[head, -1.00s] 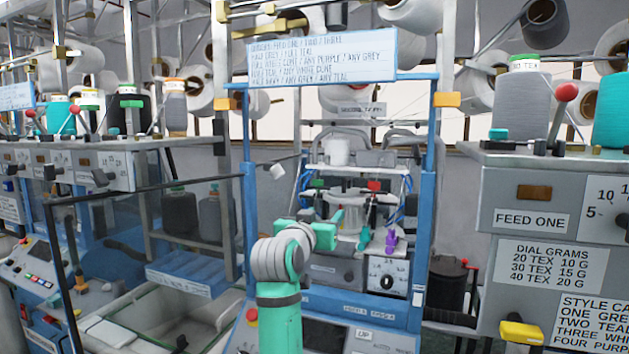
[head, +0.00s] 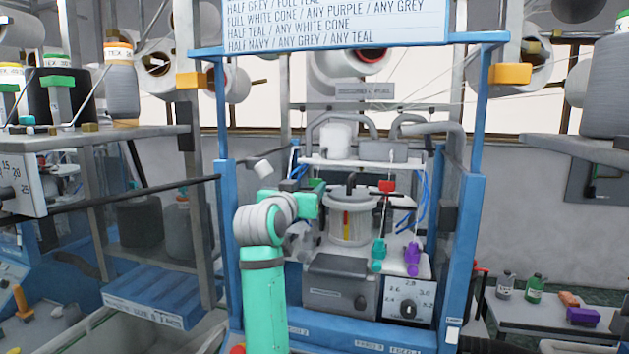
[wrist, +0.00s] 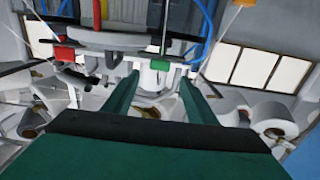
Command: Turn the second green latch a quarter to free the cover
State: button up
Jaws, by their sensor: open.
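My gripper (wrist: 159,88) is open and empty in the wrist view, its two teal fingers apart. A small green block (wrist: 163,66), which may be a green latch, shows just beyond and between the fingertips, with no clear contact. In the head view a green piece (head: 318,185) sits at the left under the white shelf, partly behind my arm. A second green latch cannot be told apart. A clear, ribbed drum-like housing (head: 350,222), perhaps the cover, stands in the middle of the blue frame. In the head view my fingers are mostly hidden by my wrist.
A red block (head: 387,186) hangs right of the housing; it also shows in the wrist view (wrist: 64,53). Teal (head: 379,255) and purple (head: 412,258) handles stand right of the housing. A dial box (head: 407,298) is below. Blue posts (head: 467,230) and blue hoses flank the space.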

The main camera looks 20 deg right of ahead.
aim_at(315, 181)
jog(key=x, duration=0.8)
jog(key=shift+w+d, duration=0.2)
jog(key=shift+d, duration=0.05)
jog(key=c, duration=1.1)
